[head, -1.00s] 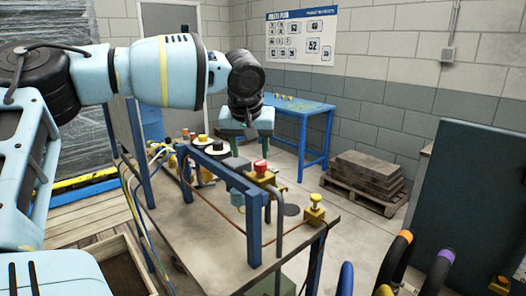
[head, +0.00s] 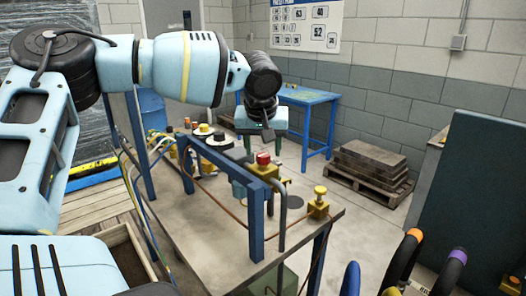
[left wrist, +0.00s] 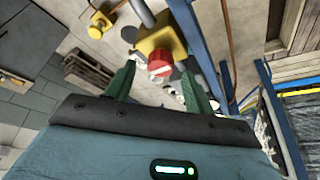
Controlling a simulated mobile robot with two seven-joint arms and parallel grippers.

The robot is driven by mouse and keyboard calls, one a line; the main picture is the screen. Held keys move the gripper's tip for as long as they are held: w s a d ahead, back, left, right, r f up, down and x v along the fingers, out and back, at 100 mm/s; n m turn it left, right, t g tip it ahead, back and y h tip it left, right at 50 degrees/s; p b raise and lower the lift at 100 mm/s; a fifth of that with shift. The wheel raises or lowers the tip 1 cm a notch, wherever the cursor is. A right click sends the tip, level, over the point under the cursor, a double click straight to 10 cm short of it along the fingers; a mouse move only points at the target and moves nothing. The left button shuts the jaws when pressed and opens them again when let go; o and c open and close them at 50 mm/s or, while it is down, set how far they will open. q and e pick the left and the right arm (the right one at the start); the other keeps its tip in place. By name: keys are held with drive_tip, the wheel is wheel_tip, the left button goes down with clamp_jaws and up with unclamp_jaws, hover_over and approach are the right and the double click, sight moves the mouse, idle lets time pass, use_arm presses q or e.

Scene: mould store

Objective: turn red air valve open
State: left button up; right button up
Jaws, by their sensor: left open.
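The red air valve (head: 263,158) is a red knob on a yellow body, at the blue frame on the bench. It also shows in the left wrist view (left wrist: 160,64), top centre. My left gripper (head: 263,150) is open, its green fingers pointing down just above or around the knob. In the left wrist view the two fingers (left wrist: 157,76) lie on either side of the red knob with gaps showing. I cannot tell whether they are level with it. My right gripper is not in view.
A yellow-knobbed valve (head: 319,200) stands at the bench's right corner. The blue frame (head: 257,225) and a dark bent pipe (head: 283,220) rise close to the red valve. A blue table (head: 305,105) and stacked slabs on a pallet (head: 370,165) are behind.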

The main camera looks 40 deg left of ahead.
use_arm(q)
drive_tip(key=shift+x, duration=0.75)
drive_tip(key=shift+a+f, duration=0.1)
drive_tip(key=shift+f, duration=0.05)
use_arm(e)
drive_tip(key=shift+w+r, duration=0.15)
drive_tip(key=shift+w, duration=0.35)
